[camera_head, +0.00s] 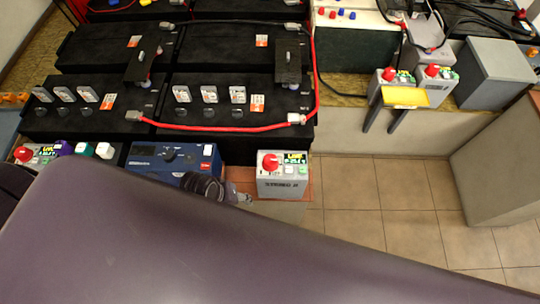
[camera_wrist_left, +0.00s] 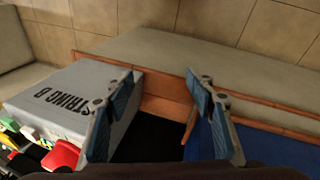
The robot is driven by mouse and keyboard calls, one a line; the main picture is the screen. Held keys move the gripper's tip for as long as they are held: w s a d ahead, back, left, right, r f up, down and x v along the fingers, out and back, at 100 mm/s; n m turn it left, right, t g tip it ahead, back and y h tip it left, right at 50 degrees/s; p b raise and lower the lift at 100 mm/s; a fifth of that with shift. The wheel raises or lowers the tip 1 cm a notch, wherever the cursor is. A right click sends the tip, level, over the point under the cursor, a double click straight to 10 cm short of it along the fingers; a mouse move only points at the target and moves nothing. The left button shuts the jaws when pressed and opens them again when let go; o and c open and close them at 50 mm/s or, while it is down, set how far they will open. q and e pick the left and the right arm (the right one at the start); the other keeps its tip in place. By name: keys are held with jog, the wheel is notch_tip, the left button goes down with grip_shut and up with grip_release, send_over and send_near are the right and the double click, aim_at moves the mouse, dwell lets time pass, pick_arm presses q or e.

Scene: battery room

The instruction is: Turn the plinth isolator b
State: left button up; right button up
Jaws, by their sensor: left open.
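The plinth isolator b is a grey box (camera_head: 283,187) with a red knob (camera_head: 271,161) and a small lit display, on a plinth at the front centre. My left gripper (camera_head: 238,196) is just left of the box in the head view, partly hidden by my arm. In the left wrist view its two fingers (camera_wrist_left: 165,90) are spread, with nothing held between them. My right gripper is out of view.
A blue instrument box (camera_head: 172,160) stands left of the gripper. Black batteries (camera_head: 215,105) with a red cable (camera_head: 230,128) fill the area behind. The tiled floor (camera_head: 385,195) right of the isolator is clear.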

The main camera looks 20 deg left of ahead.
pick_arm(q)
notch_tip(320, 180, up, 6)
jog(key=w+r+n, duration=0.1)
jog(key=w, duration=0.1)
jog(key=n+t+h+p, duration=0.15)
jog(key=n+h, duration=0.45)
jog(key=n, duration=1.1)
send_near(270, 159)
notch_tip(270, 159, down, 2)
jog(key=d, duration=0.2)
jog(key=shift+t, duration=0.25)
jog(key=x, duration=0.7)
jog(key=shift+w+f, duration=0.2)
jog(key=shift+w, duration=0.1)
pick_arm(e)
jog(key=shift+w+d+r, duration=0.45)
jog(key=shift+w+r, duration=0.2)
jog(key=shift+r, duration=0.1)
pick_arm(q)
jog(key=c, duration=1.2)
jog(key=shift+o, duration=0.2)
jog(key=shift+m, duration=0.3)
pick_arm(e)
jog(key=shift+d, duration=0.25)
